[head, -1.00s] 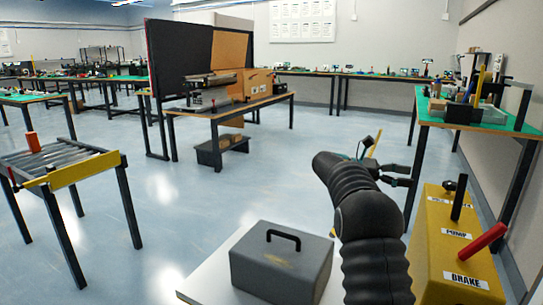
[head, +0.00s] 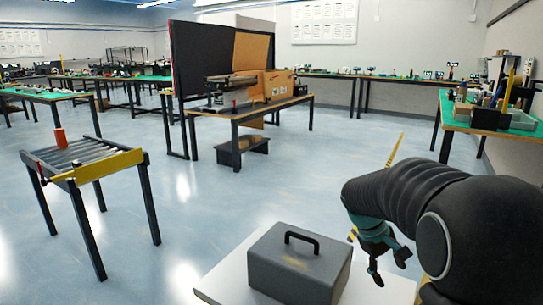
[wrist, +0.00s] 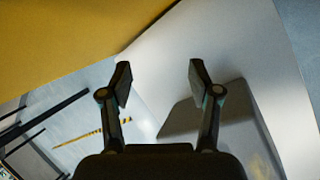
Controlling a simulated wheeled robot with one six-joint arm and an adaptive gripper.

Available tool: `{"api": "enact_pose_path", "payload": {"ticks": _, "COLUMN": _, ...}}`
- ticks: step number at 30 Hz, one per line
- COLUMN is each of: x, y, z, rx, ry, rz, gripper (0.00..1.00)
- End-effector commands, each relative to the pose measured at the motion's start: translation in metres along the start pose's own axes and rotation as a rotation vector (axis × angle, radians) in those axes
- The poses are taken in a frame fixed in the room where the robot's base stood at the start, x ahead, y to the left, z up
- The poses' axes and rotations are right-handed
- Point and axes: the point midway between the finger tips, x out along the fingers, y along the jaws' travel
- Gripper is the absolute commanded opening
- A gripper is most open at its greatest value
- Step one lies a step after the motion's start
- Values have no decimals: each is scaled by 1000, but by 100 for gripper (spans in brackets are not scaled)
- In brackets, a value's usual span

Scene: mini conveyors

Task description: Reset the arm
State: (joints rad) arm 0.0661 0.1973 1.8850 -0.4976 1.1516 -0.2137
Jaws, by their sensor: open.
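My gripper (head: 388,264) hangs at the end of my black arm on the right of the head view, pointing down beside the grey box. In the wrist view its two fingers (wrist: 159,84) are spread apart with nothing between them. My arm is bent, and its large dark link fills the lower right of the head view.
A grey box with a black handle (head: 297,265) stands on a white surface (head: 390,290) in front of me. A small roller conveyor (head: 85,163) carries a red object (head: 60,138) at left. A yellow surface (wrist: 70,35) fills the wrist view's upper left. Open floor lies between the tables.

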Motion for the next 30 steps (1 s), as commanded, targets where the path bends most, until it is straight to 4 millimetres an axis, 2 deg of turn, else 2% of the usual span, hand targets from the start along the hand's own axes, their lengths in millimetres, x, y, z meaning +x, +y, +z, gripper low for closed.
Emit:
{"api": "enact_pose_path", "payload": {"ticks": 1, "x": -6, "y": -12, "z": 10, "rx": 41, "ry": 36, "rz": -26, "gripper": 62}}
{"api": "enact_pose_path", "payload": {"ticks": 6, "x": -22, "y": -52, "z": 37, "rx": 175, "ry": 142, "rz": -121, "gripper": 62}}
{"api": "enact_pose_path", "payload": {"ticks": 15, "x": -45, "y": -111, "z": 86, "rx": 361, "ry": 300, "rz": -263, "gripper": 62}}
{"api": "enact_pose_path", "payload": {"ticks": 24, "x": -60, "y": -157, "z": 136, "rx": 446, "ry": 437, "rz": -353, "gripper": 62}}
{"api": "enact_pose_path", "payload": {"ticks": 30, "x": -70, "y": -172, "z": 165, "rx": 461, "ry": 525, "rz": -355, "gripper": 62}}
